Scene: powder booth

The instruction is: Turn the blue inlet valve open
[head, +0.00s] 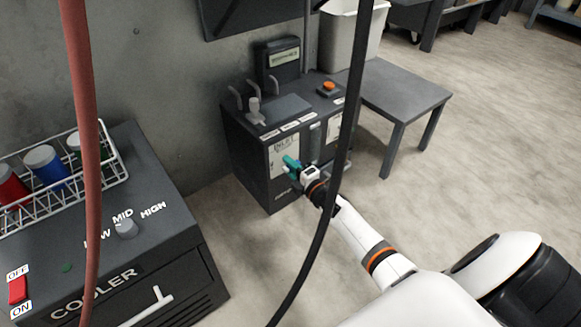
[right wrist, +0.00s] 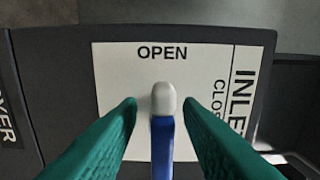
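The blue inlet valve handle (right wrist: 162,138) shows in the right wrist view, blue with a pale tip. It stands in front of a white label plate (right wrist: 120,70) and its tip points toward the word OPEN. The word at the side, beginning CLO, is partly hidden. My right gripper (right wrist: 161,103) has its green fingers on either side of the handle, with a narrow gap visible on both sides. In the head view my right gripper (head: 290,163) is at the front of the dark cabinet (head: 250,165), over the INLET label. My left gripper is out of view.
A cooler (head: 150,240) with a wire rack of jars is at left. A red hose (head: 85,150) and black cable (head: 340,150) hang in front.

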